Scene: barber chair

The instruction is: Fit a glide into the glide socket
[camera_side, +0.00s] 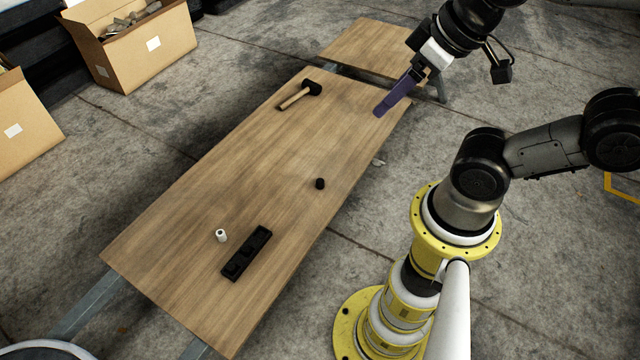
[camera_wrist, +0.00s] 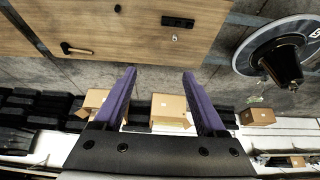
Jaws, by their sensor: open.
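A black block with recesses (camera_side: 246,253) lies near the front end of the wooden table (camera_side: 200,215); it also shows in the wrist view (camera_wrist: 177,21). A small white cylinder (camera_side: 221,236) stands just left of it, also in the wrist view (camera_wrist: 174,38). A small black cylinder (camera_side: 320,183) sits alone near the table's right edge; it shows in the wrist view (camera_wrist: 117,8). I cannot tell which cylinder is the glide. My gripper (camera_side: 380,112), with purple fingers, is over the table's far right corner. Its fingers (camera_wrist: 158,72) are apart with nothing between them.
A mallet (camera_side: 299,94) lies near the table's far end; the middle is clear. A second wooden board (camera_side: 370,48) is behind. Cardboard boxes (camera_side: 135,45) stand on the floor at left. In the wrist view, a round base with a black column (camera_wrist: 283,60) stands beside the table.

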